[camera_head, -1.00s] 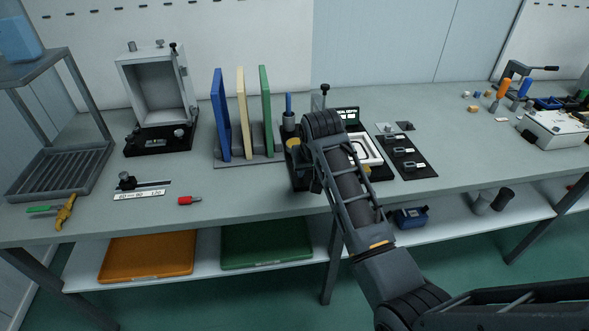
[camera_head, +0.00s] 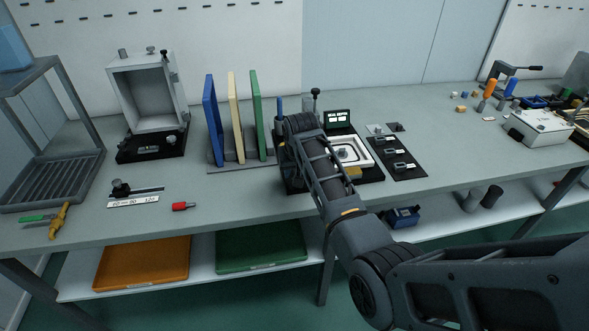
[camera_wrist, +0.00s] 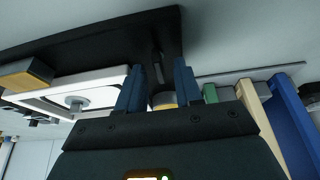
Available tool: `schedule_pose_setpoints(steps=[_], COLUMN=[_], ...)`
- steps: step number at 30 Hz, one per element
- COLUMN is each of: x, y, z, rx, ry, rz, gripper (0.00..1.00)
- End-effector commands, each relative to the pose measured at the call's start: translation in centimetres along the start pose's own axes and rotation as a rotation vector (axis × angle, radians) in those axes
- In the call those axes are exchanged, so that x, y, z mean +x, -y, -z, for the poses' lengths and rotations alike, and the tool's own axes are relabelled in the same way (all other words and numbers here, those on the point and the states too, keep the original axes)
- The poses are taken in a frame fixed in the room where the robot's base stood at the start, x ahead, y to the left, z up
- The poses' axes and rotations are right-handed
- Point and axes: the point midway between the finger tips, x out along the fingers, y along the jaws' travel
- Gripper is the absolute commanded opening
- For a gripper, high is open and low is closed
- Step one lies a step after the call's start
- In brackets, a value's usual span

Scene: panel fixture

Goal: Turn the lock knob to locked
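A black-based panel fixture (camera_head: 371,176) stands on the bench with a white square frame (camera_head: 361,143) and a small grey knob (camera_head: 342,153) inside it. That knob also shows in the wrist view (camera_wrist: 77,103). I cannot tell whether it is the lock knob, or read its setting. My gripper (camera_wrist: 158,82) is over the fixture's left part, its dark blue fingers apart. A dark slot or lever (camera_wrist: 157,62) and a yellow-banded cylinder (camera_wrist: 163,98) show between the fingers; contact is unclear. My arm hides the gripper in the head view.
A rack with blue (camera_head: 215,118), cream and green panels stands close left of the fixture. A black-knobbed post (camera_head: 315,100) and a small screen (camera_head: 338,118) rise behind it. A black plate (camera_head: 398,157) lies at its right. An open grey box (camera_head: 148,95) stands farther left.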

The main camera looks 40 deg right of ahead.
Motion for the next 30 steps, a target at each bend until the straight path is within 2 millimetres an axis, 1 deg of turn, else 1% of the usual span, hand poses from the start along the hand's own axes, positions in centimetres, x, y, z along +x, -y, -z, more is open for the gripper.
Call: schedule_pose_setpoints(steps=[7,18,30], x=[0.08,0.07,0.07], y=[-0.01,-0.01,0.01], z=[0.0,-0.02,-0.02], rx=[0.0,0.0,0.008], ry=[0.0,0.0,0.0], rz=[0.0,0.0,-0.004], gripper=[0.35,0.0,0.0])
